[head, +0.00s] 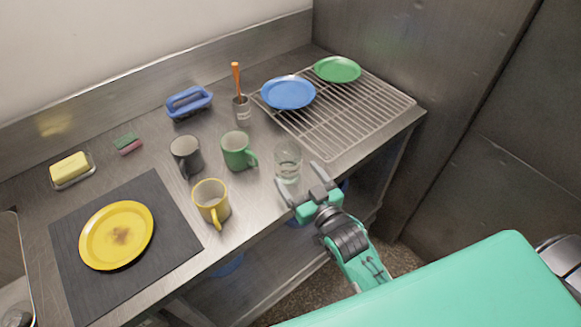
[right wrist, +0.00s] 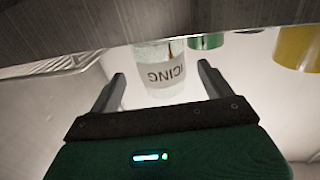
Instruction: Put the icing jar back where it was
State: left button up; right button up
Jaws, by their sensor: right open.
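The icing jar (head: 288,158) is a clear glass jar standing upright near the front edge of the steel counter, right of the green mug (head: 236,150). My right gripper (head: 301,180) is open at the front side of the jar. The wrist view shows the jar in line with the gap between the fingers (right wrist: 161,88), with nothing clamped. Whether the fingertips reach past its near side I cannot tell. My left gripper is out of view.
A grey mug (head: 186,157) and yellow mug (head: 211,202) stand left of the jar. Behind are a metal cup (head: 242,110) with an orange-handled tool and a wire rack (head: 345,125) bearing blue (head: 288,92) and green (head: 337,69) plates. A yellow plate (head: 116,235) lies on a dark mat (head: 177,240).

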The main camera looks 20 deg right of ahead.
jog(key=shift+s+d+b, duration=0.2)
jog(key=shift+s, duration=1)
jog(key=shift+s+d+b, duration=0.2)
jog(key=shift+s, duration=0.95)
